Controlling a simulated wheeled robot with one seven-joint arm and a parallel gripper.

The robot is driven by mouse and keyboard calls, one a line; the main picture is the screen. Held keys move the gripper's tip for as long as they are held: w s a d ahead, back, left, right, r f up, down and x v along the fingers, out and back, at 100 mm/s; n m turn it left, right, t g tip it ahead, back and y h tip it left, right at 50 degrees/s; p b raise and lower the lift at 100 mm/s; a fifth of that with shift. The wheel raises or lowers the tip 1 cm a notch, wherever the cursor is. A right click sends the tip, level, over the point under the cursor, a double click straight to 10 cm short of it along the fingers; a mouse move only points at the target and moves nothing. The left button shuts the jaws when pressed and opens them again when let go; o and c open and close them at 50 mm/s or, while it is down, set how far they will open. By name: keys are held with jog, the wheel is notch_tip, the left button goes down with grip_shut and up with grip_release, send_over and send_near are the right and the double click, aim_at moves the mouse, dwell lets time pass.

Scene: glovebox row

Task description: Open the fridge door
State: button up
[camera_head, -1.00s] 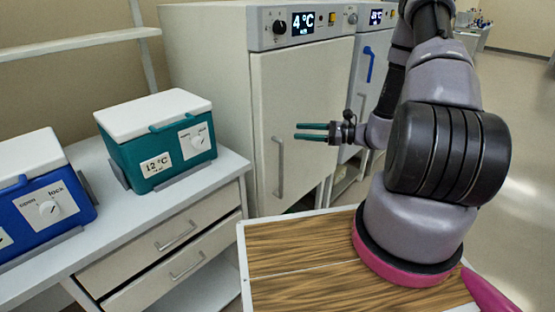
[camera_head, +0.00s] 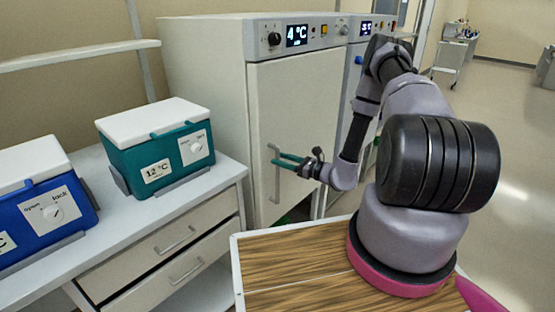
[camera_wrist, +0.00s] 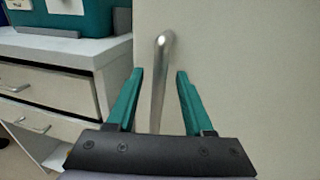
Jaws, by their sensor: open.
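The fridge (camera_head: 205,90) is a tall cream cabinet with a "4 °C" display, and its door (camera_head: 308,110) is shut. A grey vertical bar handle (camera_head: 275,180) sits on the left part of the door. My gripper (camera_head: 276,158) points left at the handle with its teal fingers apart. In the wrist view, the handle (camera_wrist: 159,85) stands between the two open fingers of my gripper (camera_wrist: 158,75). I cannot tell whether either finger touches it.
A white counter (camera_head: 225,170) with drawers stands left of the fridge. It bears a teal cooler box (camera_head: 158,150) marked 12 °C and a blue cooler box (camera_head: 42,215). A second cabinet (camera_head: 352,85) stands to the right. Open floor (camera_head: 500,140) lies at the right.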

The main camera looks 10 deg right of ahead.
jog(key=shift+x, duration=1.05)
jog(key=shift+c, duration=0.4)
grip_shut()
dwell(0.3)
